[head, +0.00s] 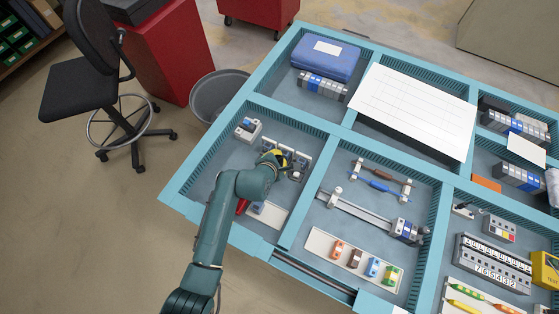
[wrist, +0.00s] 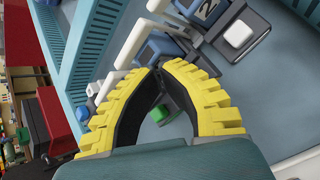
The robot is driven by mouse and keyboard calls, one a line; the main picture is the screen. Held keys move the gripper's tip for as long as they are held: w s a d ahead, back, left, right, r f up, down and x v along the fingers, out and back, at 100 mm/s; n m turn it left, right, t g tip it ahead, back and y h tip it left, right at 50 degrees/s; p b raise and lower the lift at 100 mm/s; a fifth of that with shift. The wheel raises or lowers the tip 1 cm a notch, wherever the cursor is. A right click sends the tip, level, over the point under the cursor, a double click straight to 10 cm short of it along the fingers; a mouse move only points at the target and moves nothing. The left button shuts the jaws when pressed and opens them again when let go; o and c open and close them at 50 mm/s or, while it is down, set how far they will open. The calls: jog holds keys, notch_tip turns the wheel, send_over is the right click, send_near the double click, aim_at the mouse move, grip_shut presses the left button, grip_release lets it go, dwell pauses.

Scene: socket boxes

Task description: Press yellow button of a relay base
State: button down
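My gripper (head: 280,158) is over the left middle compartment of the blue tray, at a row of grey socket parts (head: 298,158). In the wrist view its curved yellow-and-black fingers (wrist: 160,68) come together at the tips, with nothing seen held between them. Beyond the tips are a blue block marked 2 (wrist: 205,12) and white levers (wrist: 165,15). A grey block with a white square button (wrist: 238,35) is to their right. A small green block (wrist: 159,114) shows through the gap between the fingers. I cannot make out a yellow button; the fingers hide part of the row.
The blue tray (head: 170,197) has several walled compartments. A white plate (head: 272,216) is in front. A rail with a blue-grey block (head: 408,231) is to the right, beyond a divider.

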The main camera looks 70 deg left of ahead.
jog(key=shift+f, duration=0.1)
jog(key=shift+f, duration=0.35)
jog(key=shift+s+d+f+b, duration=0.1)
jog(key=shift+d+f+b, duration=0.1)
jog(key=shift+f, duration=0.35)
jog(key=shift+s+d+f+b, duration=0.1)
jog(key=shift+f+b, duration=0.1)
jog(key=shift+f, duration=0.35)
dwell(0.4)
jog(key=shift+w+r+p, duration=0.15)
jog(key=shift+r+p, duration=1)
jog(key=shift+r, duration=0.05)
jog(key=shift+a, duration=0.15)
jog(key=shift+r, duration=0.15)
notch_tip(320, 180, up, 5)
jog(key=p, duration=0.5)
jog(key=shift+r, duration=0.1)
